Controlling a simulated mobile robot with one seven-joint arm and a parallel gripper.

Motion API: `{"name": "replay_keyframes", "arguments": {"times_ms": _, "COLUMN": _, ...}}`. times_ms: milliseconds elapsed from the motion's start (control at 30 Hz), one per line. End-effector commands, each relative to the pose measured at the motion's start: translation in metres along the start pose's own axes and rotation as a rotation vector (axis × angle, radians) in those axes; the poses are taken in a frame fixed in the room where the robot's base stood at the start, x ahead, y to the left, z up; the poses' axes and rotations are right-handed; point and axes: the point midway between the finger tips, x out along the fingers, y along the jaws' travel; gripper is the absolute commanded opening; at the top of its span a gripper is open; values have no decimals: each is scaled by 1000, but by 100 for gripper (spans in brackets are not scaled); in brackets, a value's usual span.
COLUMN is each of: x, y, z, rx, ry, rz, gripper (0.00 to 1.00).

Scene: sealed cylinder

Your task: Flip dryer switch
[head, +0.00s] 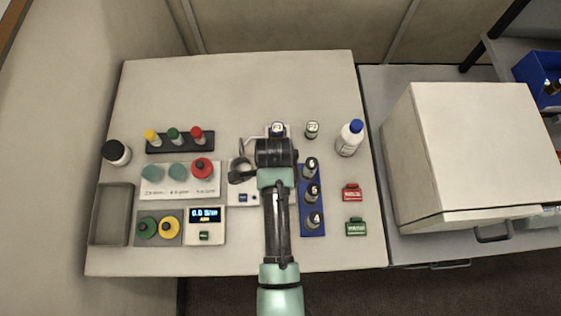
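No dryer switch can be picked out for certain. A white panel or device (234,190) with small blue marks lies on the table, partly hidden under my arm; whether it is the dryer cannot be told. My arm reaches up from the bottom edge over the middle of the table. My gripper (241,172) seems to be the dark shape left of the black wrist, above this white device. Its fingers are too small and dark to tell open from shut, and contact cannot be told.
Left are a three-knob panel (150,190), a rack of capped vials (180,147), a display box (205,238) and a grey tray (111,215). Right are a blue vial rack (312,228), a white bottle (348,142) and red and green blocks (352,193). The back of the table is clear.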

Motion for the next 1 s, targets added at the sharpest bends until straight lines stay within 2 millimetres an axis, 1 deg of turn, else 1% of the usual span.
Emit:
{"name": "replay_keyframes", "arguments": {"times_ms": 733, "x": 11, "y": 0, "z": 0, "rx": 0, "ry": 0, "rz": -1, "gripper": 0}}
{"name": "replay_keyframes", "arguments": {"times_ms": 867, "x": 8, "y": 0, "z": 0, "rx": 1, "ry": 1, "rz": -1, "gripper": 0}}
{"name": "replay_keyframes", "arguments": {"times_ms": 1000, "x": -1, "y": 0, "z": 0, "rx": 1, "ry": 0, "rz": -1, "gripper": 0}}
